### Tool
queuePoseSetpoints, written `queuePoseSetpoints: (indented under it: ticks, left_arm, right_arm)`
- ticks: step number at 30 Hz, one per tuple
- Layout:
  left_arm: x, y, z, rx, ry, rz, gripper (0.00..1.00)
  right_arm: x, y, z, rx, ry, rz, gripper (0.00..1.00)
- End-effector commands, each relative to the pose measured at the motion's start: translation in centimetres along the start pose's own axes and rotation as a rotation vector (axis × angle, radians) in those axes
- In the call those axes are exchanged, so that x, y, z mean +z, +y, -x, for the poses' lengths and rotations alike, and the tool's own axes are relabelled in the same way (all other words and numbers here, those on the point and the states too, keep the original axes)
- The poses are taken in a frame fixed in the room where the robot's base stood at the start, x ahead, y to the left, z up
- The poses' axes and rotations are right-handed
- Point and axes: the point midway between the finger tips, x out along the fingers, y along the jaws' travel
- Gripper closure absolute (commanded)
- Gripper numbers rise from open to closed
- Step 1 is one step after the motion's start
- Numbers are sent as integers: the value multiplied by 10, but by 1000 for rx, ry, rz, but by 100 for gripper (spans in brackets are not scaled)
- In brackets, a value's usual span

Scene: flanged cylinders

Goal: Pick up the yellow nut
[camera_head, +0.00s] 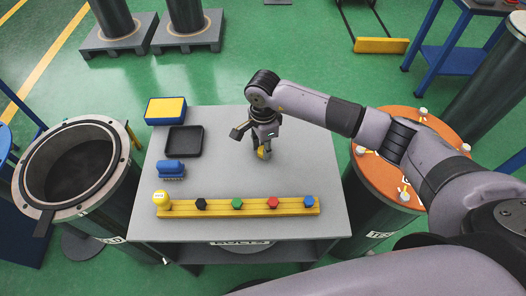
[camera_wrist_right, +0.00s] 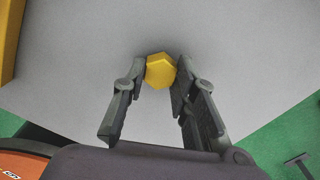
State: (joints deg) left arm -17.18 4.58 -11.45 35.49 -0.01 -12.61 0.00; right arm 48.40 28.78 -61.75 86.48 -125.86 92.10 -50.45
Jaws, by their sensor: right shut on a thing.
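The yellow nut (camera_wrist_right: 160,71) is a hexagonal piece held between the two fingertips of my right gripper (camera_wrist_right: 160,66) in the right wrist view. In the head view my right gripper (camera_head: 264,146) points down over the right half of the grey table (camera_head: 310,150), and the nut (camera_head: 262,154) shows partly at its tips. The fingers are shut on the nut from both sides. I cannot tell whether the nut touches the tabletop or is just above it. My left gripper is not in view.
A yellow rail (camera_head: 270,207) with black, green, red and blue nuts lies along the front. A blue brush (camera_head: 171,169), black tray (camera_head: 184,140) and blue-yellow box (camera_head: 166,110) sit left. An open flanged cylinder (camera_head: 130,150) stands left, an orange-topped one (camera_head: 378,190) right.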

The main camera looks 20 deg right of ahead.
Motion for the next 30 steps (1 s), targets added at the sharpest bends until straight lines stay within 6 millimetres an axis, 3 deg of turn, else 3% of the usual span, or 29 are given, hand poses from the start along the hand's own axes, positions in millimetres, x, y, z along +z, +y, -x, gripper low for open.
queuePoseSetpoints:
  ticks: [18, 30]
  left_arm:
    - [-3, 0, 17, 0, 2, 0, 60]
    - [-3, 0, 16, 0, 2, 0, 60]
  right_arm:
    - [0, 0, 32, -1, 0, 1, 100]
    - [-1, 1, 38, -3, -2, 26, 100]
